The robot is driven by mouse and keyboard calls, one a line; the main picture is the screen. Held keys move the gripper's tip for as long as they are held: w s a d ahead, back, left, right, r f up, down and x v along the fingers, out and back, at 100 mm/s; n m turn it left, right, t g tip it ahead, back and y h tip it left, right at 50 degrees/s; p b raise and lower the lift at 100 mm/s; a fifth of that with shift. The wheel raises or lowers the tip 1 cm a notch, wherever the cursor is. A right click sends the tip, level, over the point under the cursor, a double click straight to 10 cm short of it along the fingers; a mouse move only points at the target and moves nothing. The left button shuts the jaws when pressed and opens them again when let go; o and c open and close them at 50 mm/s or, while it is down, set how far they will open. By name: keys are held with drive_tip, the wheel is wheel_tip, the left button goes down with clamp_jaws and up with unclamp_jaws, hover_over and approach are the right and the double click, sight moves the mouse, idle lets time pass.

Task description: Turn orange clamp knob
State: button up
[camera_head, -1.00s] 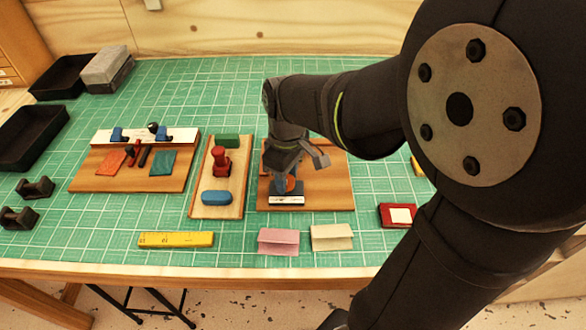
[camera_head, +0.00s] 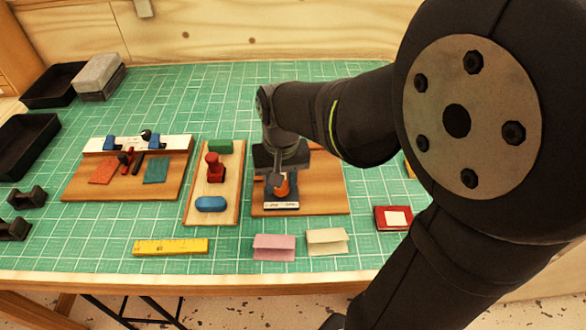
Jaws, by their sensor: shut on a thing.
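My gripper (camera_head: 280,182) points down over this board and is shut on the orange knob. The fingers hide part of the knob, and my wrist covers the back of the clamp. The exact turn angle of the knob cannot be told.
A middle board (camera_head: 227,214) holds a red stamp-like piece (camera_head: 215,167), a blue block (camera_head: 211,204) and a green block (camera_head: 220,146). Pink (camera_head: 274,247) and cream (camera_head: 327,241) folded cards stand in front. A red box (camera_head: 393,217) lies right. Green mat is clear between.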

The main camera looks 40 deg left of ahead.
sight(284, 184)
drive_tip(key=shift+m, duration=0.6)
drive_tip(key=o, duration=1)
wheel_tip(284, 184, up, 18)
drive_tip(key=shift+w+d+f, duration=0.15)
drive_tip(key=shift+w+f, duration=0.05)
drive_tip(key=shift+f, duration=0.05)
drive_tip(key=shift+f, duration=0.1)
drive_tip(key=f, duration=1.7)
drive_tip(key=shift+s+f, duration=0.2)
drive_tip(key=shift+a+r, duration=0.1)
drive_tip(key=shift+a, duration=0.1)
